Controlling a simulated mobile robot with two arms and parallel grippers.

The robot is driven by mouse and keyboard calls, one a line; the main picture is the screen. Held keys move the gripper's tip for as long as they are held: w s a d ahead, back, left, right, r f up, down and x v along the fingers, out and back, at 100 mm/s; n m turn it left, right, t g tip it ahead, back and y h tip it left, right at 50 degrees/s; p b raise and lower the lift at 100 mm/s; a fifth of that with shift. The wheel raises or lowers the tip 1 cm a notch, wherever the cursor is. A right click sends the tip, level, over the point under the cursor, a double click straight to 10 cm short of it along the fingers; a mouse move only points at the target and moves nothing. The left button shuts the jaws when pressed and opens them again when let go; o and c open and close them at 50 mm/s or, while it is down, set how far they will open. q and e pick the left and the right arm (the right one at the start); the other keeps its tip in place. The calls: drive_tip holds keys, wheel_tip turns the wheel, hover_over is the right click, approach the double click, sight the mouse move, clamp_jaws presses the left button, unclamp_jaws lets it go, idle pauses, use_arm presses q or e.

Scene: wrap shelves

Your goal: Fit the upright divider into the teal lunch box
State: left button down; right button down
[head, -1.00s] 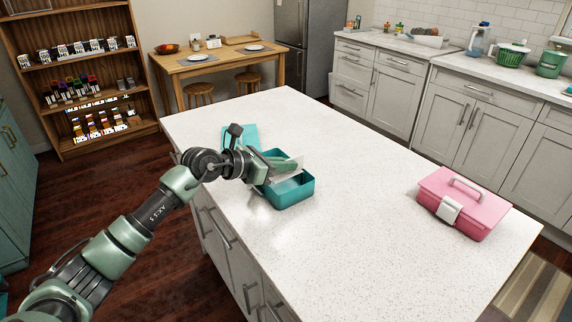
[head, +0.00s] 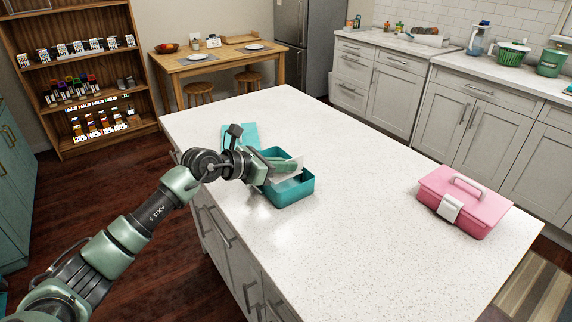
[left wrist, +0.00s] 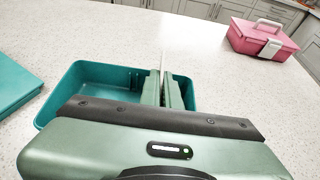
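The teal lunch box (head: 293,195) stands open on the white counter; it also shows in the left wrist view (left wrist: 75,85). My left gripper (head: 284,168) is at the box, its fingers (left wrist: 165,90) over the opening. It is shut on the divider (head: 297,174), a thin white upright panel, seen edge-on in the left wrist view (left wrist: 164,58). The gripper hides part of the divider, and I cannot tell whether its lower edge touches the box floor. My right gripper is not in view.
A flat teal piece (head: 238,136), perhaps the lid, lies beside the box, also in the left wrist view (left wrist: 15,80). A pink box with a handle (head: 463,200) stands at the counter's right. The counter between them is clear.

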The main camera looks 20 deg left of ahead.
sight(283, 176)
use_arm(q)
drive_tip(key=shift+s+f+b, duration=0.1)
drive_tip(key=shift+f+b, duration=1.05)
drive_tip(key=shift+f, duration=0.5)
drive_tip(key=shift+r, duration=0.15)
drive_tip(key=shift+r+p, duration=1.35)
drive_tip(key=shift+r, duration=0.25)
drive_tip(key=shift+a, duration=0.1)
drive_tip(key=shift+f+b, duration=1.2)
drive_tip(key=shift+f, duration=0.55)
drive_tip(key=c, duration=1.6)
unclamp_jaws()
